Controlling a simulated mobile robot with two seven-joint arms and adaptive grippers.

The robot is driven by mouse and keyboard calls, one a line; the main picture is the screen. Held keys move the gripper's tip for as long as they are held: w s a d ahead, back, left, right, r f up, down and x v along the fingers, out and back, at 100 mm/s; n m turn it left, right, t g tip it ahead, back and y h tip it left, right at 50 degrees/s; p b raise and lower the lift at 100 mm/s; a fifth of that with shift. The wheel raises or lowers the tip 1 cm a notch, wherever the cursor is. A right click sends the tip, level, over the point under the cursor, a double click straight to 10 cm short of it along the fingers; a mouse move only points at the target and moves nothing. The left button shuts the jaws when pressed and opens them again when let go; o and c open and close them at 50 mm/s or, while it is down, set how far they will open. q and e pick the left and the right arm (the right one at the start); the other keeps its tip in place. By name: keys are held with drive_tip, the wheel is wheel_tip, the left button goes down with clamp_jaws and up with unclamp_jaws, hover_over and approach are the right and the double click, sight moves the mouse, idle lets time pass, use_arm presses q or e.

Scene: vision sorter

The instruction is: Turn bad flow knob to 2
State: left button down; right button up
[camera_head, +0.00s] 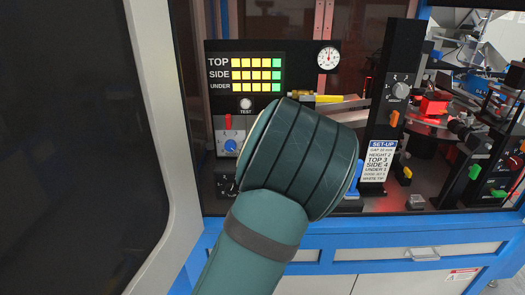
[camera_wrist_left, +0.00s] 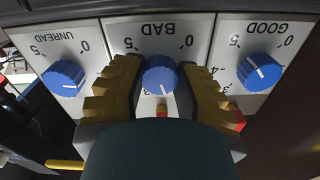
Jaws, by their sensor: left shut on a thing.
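The bad flow knob (camera_wrist_left: 160,72) is a round blue dial on a white panel marked BAD, seen upside down in the left wrist view. Its white pointer line faces the bottom of that view, slightly right. The 5 and 0 marks show at its sides; the other marks are partly hidden. My left gripper (camera_wrist_left: 159,79) has its yellow-brown stepped fingers on both sides of this knob and is shut on it. In the head view my left arm hides the gripper and this knob. My right gripper is not in view.
The GOOD knob (camera_wrist_left: 257,72) and UNREAD knob (camera_wrist_left: 65,79) flank the bad knob closely. The good knob (camera_head: 230,145) also shows in the head view. Lamp panel (camera_head: 255,73), gauge (camera_head: 328,57), height dial (camera_head: 399,88) and set-up card (camera_head: 377,161) stand around.

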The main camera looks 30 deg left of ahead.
use_arm(q)
drive_tip(key=shift+f+n, duration=0.15)
drive_tip(key=shift+n, duration=0.55)
drive_tip(key=shift+b, duration=0.3)
drive_tip(key=c, duration=0.6)
unclamp_jaws()
drive_tip(key=shift+s, duration=0.1)
drive_tip(key=v, duration=1.2)
